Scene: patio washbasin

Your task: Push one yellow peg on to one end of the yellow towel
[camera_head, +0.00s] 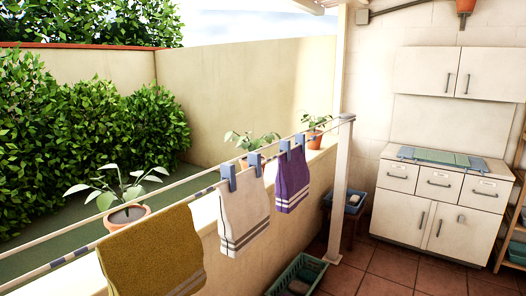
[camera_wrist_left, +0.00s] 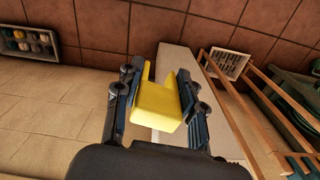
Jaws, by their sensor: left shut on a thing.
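The yellow towel (camera_head: 152,257), mustard with pale stripes near its lower hem, hangs over the washing line at the lower left of the head view. I see no peg on its visible top edge; its lower part is cut off by the frame. In the left wrist view my left gripper (camera_wrist_left: 157,85) is shut on a yellow peg (camera_wrist_left: 157,108). The peg lies between the two dark fingers, its notched end pointing away from the wrist. Neither gripper shows in the head view, and the towel does not show in the wrist view.
Farther along the line, a white towel (camera_head: 243,215) and a purple towel (camera_head: 292,182) hang under blue pegs (camera_head: 228,178). A post (camera_head: 342,190) stands at the line's far end. Potted plants (camera_head: 128,215) stand behind it. A green basket (camera_head: 297,275) is on the floor.

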